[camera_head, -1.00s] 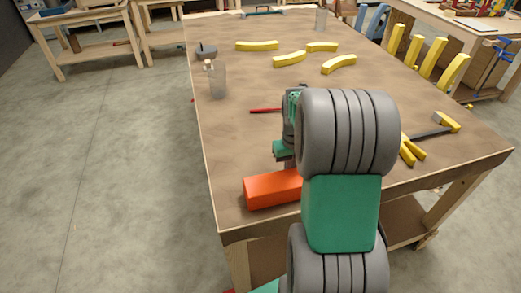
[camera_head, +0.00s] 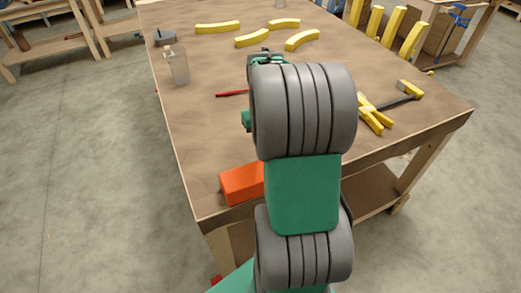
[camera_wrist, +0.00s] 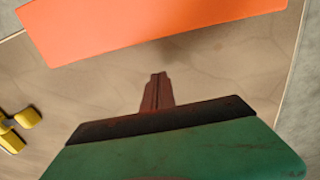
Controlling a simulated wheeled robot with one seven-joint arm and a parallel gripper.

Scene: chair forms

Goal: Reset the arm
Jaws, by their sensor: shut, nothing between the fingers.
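My gripper (camera_wrist: 157,92) shows in the wrist view with its reddish-brown fingers together and nothing between them. It is over the wooden table (camera_head: 185,150). The orange block (camera_wrist: 150,25) lies at the top of the wrist view, apart from the fingertips. In the head view the orange block (camera_head: 240,184) is near the table's front edge, partly hidden by my arm. My arm's grey and green links cover the middle of the head view and hide my fingers there.
Several yellow curved pieces (camera_head: 217,27) lie at the back of the table. A clear bottle (camera_head: 179,67) stands at the left edge. The left of the tabletop is mostly bare.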

